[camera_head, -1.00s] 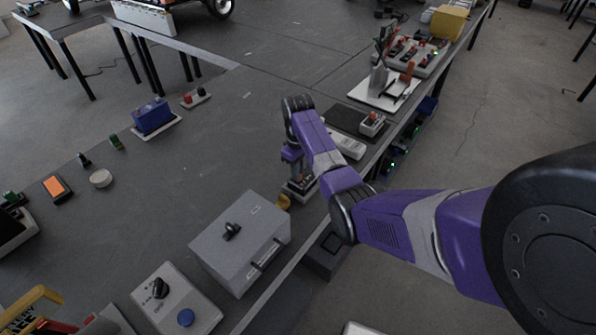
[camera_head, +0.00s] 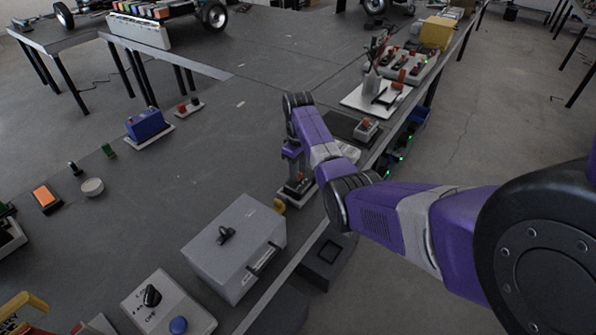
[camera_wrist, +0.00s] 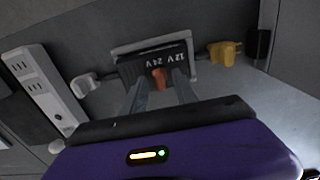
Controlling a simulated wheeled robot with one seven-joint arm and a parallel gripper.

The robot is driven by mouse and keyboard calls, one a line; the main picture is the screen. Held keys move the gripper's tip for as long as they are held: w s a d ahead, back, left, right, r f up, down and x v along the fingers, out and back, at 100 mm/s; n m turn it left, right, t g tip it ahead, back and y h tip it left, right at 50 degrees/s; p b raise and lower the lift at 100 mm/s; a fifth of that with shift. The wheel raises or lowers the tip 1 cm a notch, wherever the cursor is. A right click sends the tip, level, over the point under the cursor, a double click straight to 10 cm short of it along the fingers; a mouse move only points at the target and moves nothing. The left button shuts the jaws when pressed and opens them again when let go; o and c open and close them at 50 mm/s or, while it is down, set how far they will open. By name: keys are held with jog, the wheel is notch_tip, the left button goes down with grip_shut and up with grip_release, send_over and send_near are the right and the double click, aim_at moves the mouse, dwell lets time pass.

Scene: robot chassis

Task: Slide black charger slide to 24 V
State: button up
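The black charger (camera_wrist: 128,70) lies ahead of my gripper in the wrist view, with 12 V and 24 V markings on its face. Its orange slide (camera_wrist: 160,78) stands up near the middle of that face. My gripper (camera_wrist: 159,84) is open, with one finger on each side of the slide and a visible gap to it. In the head view my gripper (camera_head: 294,170) points down over the charger (camera_head: 296,191) near the table's front edge, and the arm partly hides the charger.
A yellow plug (camera_wrist: 224,53) and a white plug (camera_wrist: 85,84) flank the charger. A white power strip (camera_wrist: 45,84) is at left. A grey box (camera_head: 233,247) stands nearer the camera in the head view. The table's middle is mostly clear.

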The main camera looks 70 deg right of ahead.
jog(key=shift+r+b, duration=0.4)
jog(key=shift+r, duration=3.5)
